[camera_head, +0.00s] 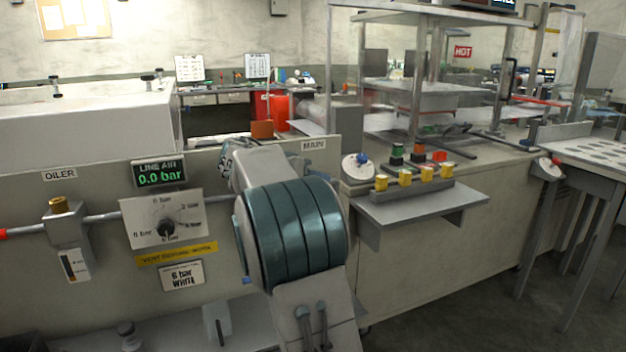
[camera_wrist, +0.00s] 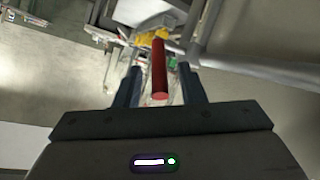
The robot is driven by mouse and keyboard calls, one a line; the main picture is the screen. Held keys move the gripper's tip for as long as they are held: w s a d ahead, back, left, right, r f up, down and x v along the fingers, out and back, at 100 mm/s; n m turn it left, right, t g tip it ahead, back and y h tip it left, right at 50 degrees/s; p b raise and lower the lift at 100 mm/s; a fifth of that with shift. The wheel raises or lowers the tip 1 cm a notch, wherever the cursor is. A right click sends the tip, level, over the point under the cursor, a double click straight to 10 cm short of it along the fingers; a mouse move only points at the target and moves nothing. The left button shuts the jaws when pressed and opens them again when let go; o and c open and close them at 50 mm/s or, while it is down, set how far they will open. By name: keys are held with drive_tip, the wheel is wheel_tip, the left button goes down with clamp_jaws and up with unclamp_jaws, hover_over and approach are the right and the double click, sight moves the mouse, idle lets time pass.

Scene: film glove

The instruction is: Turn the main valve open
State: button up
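In the wrist view a red rod-like handle (camera_wrist: 160,72), which looks like the main valve's lever, points toward the camera, with a yellow part (camera_wrist: 152,36) behind it. My gripper (camera_wrist: 160,70) is open, with one finger on each side of the red handle. Gaps show between the handle and both fingers. In the head view the MAIN label (camera_head: 313,145) is on the panel's upper right. My arm covers the panel below it, so the valve and my gripper are hidden there. The LINE AIR display (camera_head: 159,172) reads 0.0 bar.
The panel (camera_head: 100,275) also carries an oiler (camera_head: 67,228), a regulator dial (camera_head: 165,222) and a "6 bar WHITE" card (camera_head: 182,276). A pipe (camera_head: 103,217) runs along it.

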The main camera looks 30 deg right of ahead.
drive_tip(key=p+v, duration=0.1)
drive_tip(key=v, duration=1.2)
drive_tip(key=shift+a+r+p, duration=0.2)
drive_tip(key=shift+a+p, duration=0.15)
drive_tip(key=shift+p, duration=0.05)
